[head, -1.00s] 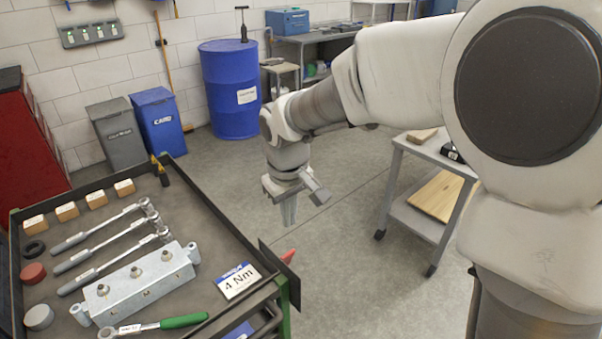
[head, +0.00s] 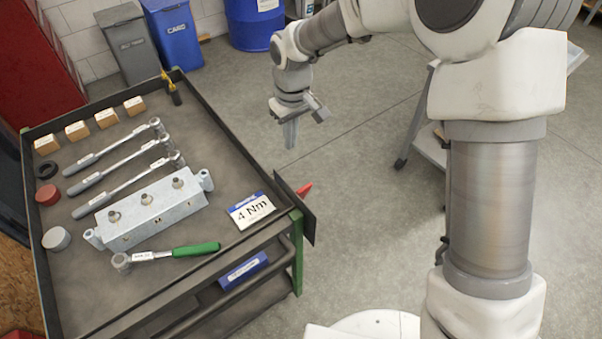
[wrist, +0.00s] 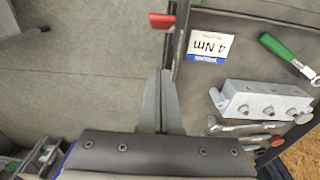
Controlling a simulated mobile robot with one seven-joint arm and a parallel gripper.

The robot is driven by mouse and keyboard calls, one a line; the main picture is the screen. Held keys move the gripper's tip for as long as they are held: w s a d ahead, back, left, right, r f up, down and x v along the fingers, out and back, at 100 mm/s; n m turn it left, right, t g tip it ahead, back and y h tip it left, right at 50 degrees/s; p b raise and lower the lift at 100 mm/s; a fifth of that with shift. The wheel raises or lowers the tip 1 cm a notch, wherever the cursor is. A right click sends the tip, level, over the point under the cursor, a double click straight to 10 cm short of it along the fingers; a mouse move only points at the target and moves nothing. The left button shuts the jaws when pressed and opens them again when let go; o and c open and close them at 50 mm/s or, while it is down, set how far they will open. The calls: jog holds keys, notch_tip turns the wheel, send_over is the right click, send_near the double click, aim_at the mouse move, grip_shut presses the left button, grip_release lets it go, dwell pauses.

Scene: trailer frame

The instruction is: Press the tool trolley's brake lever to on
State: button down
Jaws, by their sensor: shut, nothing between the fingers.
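The tool trolley (head: 165,78) stands at the left of the head view, with a dark tray top and green corner posts. The red brake lever (head: 304,189) sticks out past a dark plate (head: 296,208) on the trolley's right side. It also shows at the top of the wrist view (wrist: 161,21). My gripper (head: 290,146) points down over the open floor, beyond the lever and beside the trolley's right edge. In the wrist view my gripper's fingers (wrist: 162,74) are together and empty, apart from the lever.
On the tray lie a "4 Nm" card (head: 251,210), a metal block (head: 150,208), a green-handled wrench (head: 196,249), other wrenches and wooden blocks. Bins (head: 170,35) and a blue drum (head: 252,25) stand behind.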

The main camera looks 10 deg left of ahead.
send_over(297, 197)
jog(key=w, duration=0.3)
jog(key=f, duration=1.1)
jog(key=shift+w+a+b, duration=0.2)
jog(key=shift+a+b, duration=0.15)
jog(key=shift+b, duration=0.05)
jog(key=shift+s+d+f, duration=0.1)
jog(key=shift+s+d, duration=0.2)
jog(key=shift+d, duration=0.05)
jog(key=shift+f+b, duration=0.1)
jog(key=shift+b, duration=0.3)
